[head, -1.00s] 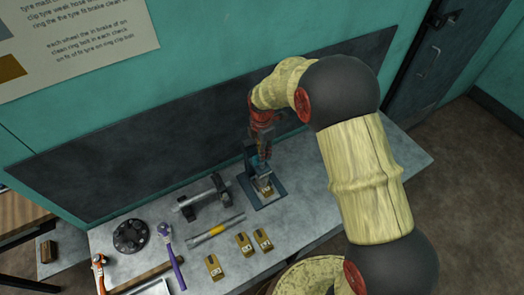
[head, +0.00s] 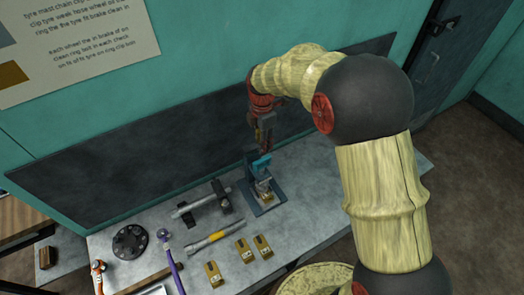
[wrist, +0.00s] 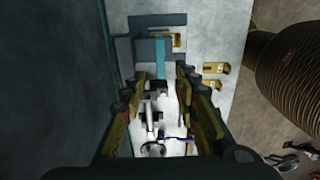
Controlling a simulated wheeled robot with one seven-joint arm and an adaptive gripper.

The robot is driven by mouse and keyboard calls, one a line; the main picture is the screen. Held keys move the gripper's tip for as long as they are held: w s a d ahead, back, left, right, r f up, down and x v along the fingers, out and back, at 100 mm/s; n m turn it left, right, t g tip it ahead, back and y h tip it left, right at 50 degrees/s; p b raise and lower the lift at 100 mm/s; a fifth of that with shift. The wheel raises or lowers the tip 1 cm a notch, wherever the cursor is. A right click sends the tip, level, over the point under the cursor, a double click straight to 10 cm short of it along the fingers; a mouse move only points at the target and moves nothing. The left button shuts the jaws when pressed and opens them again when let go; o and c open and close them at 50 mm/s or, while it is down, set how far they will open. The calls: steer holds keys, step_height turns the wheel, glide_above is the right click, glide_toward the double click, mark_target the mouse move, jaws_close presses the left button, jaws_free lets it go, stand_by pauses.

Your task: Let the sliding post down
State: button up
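A small dark blue-grey stand on a flat base plate (head: 274,204) sits on the bench. A bright blue bar (head: 261,161) shows at its top, and a small yellow-brown block (head: 267,197) is at its base. I take this stand to hold the sliding post; I cannot clearly tell the post from the frame or its height. My gripper (head: 264,148) is just above the blue bar. In the wrist view my gripper (wrist: 161,76) has its fingers spread with nothing held between them. The blue bar (wrist: 160,58) shows just beyond the fingertips, apparently apart from them.
Left of the stand lie a grey cylinder on dark supports (head: 200,204), a yellow-banded bar (head: 216,236), a dark round flange (head: 130,242) and a purple-handled tool (head: 171,262). Several yellow blocks (head: 246,251) lie in front. The bench (head: 330,190) is clear at right.

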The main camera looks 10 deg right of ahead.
steer(key=shift+r, duration=1.45)
steer(key=shift+m, duration=0.3)
